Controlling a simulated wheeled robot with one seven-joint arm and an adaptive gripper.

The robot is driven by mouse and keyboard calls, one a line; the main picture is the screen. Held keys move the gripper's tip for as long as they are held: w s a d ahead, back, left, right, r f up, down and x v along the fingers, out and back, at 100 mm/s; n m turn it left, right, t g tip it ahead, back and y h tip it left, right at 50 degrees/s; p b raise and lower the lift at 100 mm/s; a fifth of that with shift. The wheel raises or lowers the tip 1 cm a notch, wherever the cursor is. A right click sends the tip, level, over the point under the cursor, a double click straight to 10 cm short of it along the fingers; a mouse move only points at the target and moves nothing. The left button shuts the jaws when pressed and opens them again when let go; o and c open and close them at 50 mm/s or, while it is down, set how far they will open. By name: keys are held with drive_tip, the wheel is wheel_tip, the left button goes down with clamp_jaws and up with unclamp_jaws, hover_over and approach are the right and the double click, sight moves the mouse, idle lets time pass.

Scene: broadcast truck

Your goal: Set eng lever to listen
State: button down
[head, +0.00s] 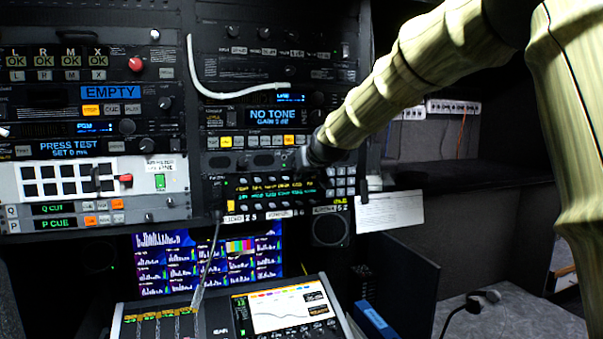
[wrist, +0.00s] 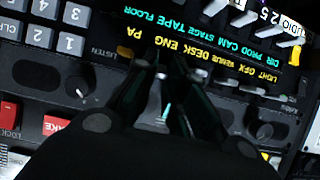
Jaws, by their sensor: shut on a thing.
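The intercom panel (head: 318,205) is in the middle rack in the head view, with yellow and green channel names on its display. In the wrist view its display (wrist: 205,50) appears turned, with the ENG label just beyond my fingertips. My gripper (wrist: 158,78) is shut on the eng lever, a small piece mostly hidden between the dark fingers. I cannot tell the lever's setting. In the head view my gripper (head: 300,158) reaches the panel's upper edge from the right.
A keypad (wrist: 52,27) and a knob (wrist: 79,86) are left of the fingers in the wrist view. Other levers (wrist: 255,90) stand close on the right. In the head view a white cable (head: 235,95) hangs above, and a mixing console (head: 225,310) stands below.

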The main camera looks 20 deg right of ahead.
drive_tip(key=shift+r, duration=0.1)
drive_tip(key=c, duration=1.7)
unclamp_jaws()
drive_tip(key=shift+w, duration=0.1)
drive_tip(key=shift+c, duration=0.2)
drive_tip(key=v, duration=0.7)
drive_tip(key=shift+s, duration=0.25)
